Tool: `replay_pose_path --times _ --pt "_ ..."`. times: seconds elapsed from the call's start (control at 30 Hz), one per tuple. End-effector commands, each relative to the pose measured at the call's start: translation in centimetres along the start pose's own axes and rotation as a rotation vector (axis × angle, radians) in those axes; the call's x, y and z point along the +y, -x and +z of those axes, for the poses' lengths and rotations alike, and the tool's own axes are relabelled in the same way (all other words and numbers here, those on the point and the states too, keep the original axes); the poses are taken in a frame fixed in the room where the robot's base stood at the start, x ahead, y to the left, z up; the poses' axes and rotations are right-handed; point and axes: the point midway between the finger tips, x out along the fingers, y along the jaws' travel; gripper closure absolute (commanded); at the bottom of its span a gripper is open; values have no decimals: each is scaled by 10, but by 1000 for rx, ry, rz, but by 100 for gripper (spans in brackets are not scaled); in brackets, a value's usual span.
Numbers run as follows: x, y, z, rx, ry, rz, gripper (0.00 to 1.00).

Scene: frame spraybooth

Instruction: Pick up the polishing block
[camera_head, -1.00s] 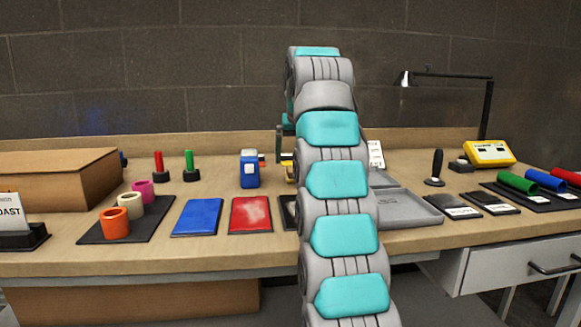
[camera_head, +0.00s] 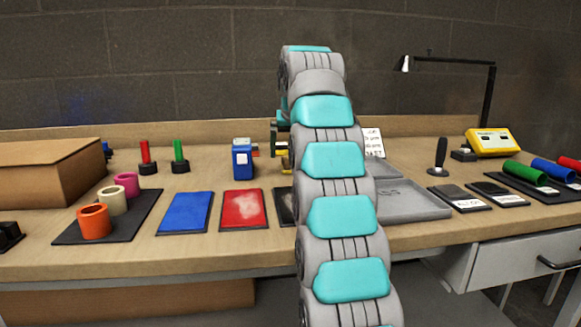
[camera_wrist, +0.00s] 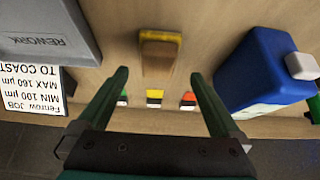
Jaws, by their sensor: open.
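In the wrist view, a small block with a yellow edge and a brown body (camera_wrist: 158,52), which looks like the polishing block, stands on the wooden bench. My gripper (camera_wrist: 159,74) is open, its two dark green fingers apart and empty. The block is just beyond the fingertips and lies between their lines, roughly centred; I see no contact. In the head view, my arm hides most of this spot. A green finger of my gripper and a bit of yellow show beside the arm, left of it.
A blue container (camera_wrist: 262,72) stands close to one finger, and a grey REWORK tray (camera_wrist: 45,32) lies on the other side. A printed card (camera_head: 373,143) stands behind the tray. Blue (camera_head: 185,212) and red (camera_head: 243,210) panels lie at the bench front.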

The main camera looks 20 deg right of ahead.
Motion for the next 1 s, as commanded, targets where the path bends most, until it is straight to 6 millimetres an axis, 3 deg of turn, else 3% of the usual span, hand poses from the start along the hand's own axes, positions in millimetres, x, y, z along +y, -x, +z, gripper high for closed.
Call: replay_pose_path --times 0.3,0.57,1.0 --pt "3 -35 4 -4 0 -1 0" --pt "3 -38 4 -2 0 0 0" --pt "3 -38 4 -2 0 0 48"
